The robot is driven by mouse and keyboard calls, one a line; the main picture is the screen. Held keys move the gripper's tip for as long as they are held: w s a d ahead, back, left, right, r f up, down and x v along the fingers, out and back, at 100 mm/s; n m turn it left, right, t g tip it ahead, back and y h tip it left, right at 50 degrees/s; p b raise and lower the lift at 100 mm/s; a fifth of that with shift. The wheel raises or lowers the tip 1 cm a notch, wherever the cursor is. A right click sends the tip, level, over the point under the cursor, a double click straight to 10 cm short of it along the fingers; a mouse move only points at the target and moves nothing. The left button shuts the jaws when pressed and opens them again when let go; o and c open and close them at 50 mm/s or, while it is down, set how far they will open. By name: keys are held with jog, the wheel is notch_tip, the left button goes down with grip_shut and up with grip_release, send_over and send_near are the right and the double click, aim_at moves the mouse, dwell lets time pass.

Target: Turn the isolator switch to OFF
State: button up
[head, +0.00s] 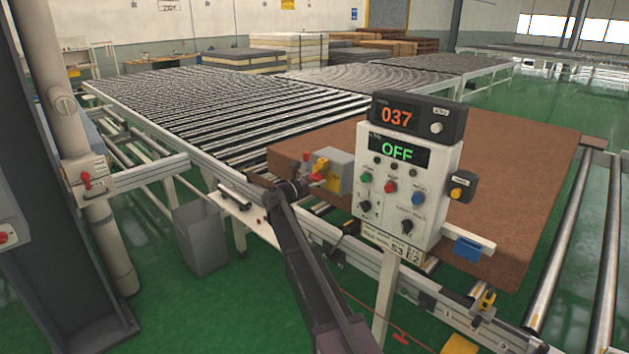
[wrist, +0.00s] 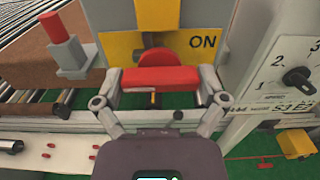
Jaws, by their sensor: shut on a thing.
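The isolator switch is a grey box (head: 340,172) with a yellow face (wrist: 120,47) and a red handle (wrist: 155,78). In the wrist view the handle's front bar lies crosswise, and a black "ON" mark (wrist: 203,42) is to its right on the yellow face. No OFF mark shows there. My gripper (wrist: 153,88) has one finger at each end of the red bar and is shut on it. In the head view my gripper (head: 300,187) reaches the front of the box, and the handle is small and partly covered.
A control panel (head: 409,178) with "037" and a green "OFF" display stands right of the switch. A red-topped post (wrist: 62,38) is close on the left. A brown mattress (head: 500,200) lies behind on the roller conveyor (head: 200,100). A grey bin (head: 202,240) stands left.

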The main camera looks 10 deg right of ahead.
jog(key=shift+s+d, duration=0.1)
jog(key=shift+s, duration=0.05)
jog(key=o, duration=0.8)
jog(key=shift+f, duration=0.1)
jog(key=shift+v, duration=6.05)
jog(key=shift+d, duration=0.1)
